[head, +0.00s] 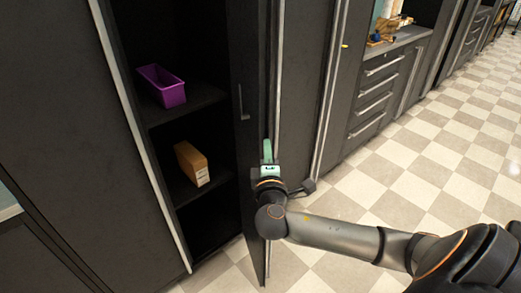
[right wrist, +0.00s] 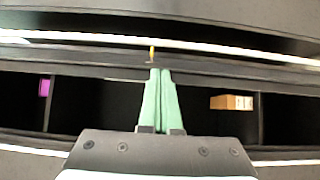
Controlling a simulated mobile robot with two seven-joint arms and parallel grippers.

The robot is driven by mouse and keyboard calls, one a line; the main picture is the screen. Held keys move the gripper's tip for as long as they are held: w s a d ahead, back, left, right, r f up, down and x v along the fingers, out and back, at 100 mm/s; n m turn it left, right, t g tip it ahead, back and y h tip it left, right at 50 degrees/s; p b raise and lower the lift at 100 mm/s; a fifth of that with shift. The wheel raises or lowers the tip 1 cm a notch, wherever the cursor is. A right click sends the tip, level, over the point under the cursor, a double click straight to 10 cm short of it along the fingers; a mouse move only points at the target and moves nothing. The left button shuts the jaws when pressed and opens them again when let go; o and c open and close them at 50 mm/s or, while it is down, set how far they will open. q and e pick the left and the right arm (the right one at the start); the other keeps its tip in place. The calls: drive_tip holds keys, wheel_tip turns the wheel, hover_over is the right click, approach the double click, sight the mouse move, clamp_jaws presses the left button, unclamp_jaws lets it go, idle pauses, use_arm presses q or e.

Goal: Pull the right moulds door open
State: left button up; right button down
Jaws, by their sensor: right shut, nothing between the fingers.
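The dark moulds door (head: 246,160) stands swung out at the right side of an open cabinet, with a small grey handle (head: 242,102) on the face I see. My right gripper (head: 267,152) has pale green fingers and is beside the door's right edge, below the handle's height. Whether it touches the door, I cannot tell. In the right wrist view its fingers (right wrist: 160,75) are together with nothing between them, in front of the dark shelves. My left gripper is not in view.
A purple bin (head: 162,86) sits on the upper shelf, and a brown box (head: 191,163) on a lower one. Closed dark cabinets stand on both sides. Drawers (head: 376,95) are farther right. The checkered floor (head: 420,150) is clear at the right.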

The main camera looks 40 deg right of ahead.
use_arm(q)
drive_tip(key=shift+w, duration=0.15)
use_arm(e)
drive_tip(key=s+d, duration=0.1)
drive_tip(key=d, duration=0.7)
drive_tip(key=shift+s, duration=0.3)
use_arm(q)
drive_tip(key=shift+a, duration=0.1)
use_arm(e)
drive_tip(key=shift+a, duration=0.15)
